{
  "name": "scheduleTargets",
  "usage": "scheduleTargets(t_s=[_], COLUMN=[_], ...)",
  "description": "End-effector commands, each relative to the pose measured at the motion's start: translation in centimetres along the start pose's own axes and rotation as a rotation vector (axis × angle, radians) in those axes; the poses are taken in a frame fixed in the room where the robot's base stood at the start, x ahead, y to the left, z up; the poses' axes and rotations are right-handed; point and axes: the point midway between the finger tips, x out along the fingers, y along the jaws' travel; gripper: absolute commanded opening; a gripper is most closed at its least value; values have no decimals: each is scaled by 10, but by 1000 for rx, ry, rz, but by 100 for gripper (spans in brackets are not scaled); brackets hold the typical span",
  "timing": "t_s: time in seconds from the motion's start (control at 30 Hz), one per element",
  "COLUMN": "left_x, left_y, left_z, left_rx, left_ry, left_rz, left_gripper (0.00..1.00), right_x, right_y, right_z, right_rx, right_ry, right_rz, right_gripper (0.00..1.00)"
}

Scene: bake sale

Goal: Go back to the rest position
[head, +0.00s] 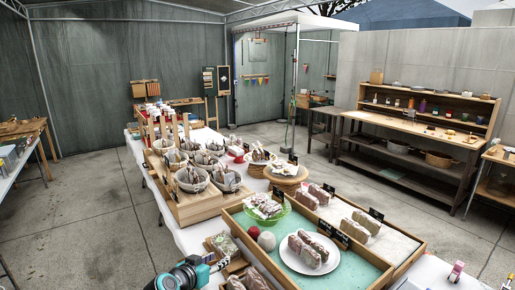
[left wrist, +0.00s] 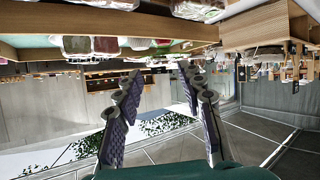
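My left gripper (head: 188,273) shows at the bottom of the head view, left of centre, as a dark and teal shape beside the near left edge of the long table. In the left wrist view, which is upside down, its two purple-grey fingers (left wrist: 160,77) stand apart with nothing between them, so it is open and empty. My right gripper is in neither view.
The long table holds a wooden tray (head: 232,210) with wrapped loaves, a white plate (head: 310,267), a green dish (head: 283,213) and several baskets (head: 192,180). A side table (head: 22,163) stands left. Bare floor (head: 95,225) lies between them.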

Motion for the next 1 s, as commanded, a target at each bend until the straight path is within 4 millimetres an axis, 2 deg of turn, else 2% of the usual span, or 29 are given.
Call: scheduleTargets(t_s=[0.03,0.1,0.3,0.5,0.6,0.7,0.8,1.0], left_x=[-20,-46,-122,-193,-218,-234,-242,-244], left_y=[12,25,51,60,58,56,54,54], left_z=[4,13,55,110,132,147,154,156], left_rx=[-6,-21,-67,-113,-132,-144,-151,-153], left_ry=[-40,-101,-266,-399,-440,-464,-475,-478], left_rz=[-3,-15,-92,-217,-276,-319,-342,-348], left_gripper=[39,39,39,39,39,39,39,39], right_x=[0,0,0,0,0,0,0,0], right_y=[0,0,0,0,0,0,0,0], right_z=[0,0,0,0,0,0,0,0], right_rx=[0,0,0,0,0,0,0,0], right_ry=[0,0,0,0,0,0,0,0], right_rz=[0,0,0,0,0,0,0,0], right_gripper=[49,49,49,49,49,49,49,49])
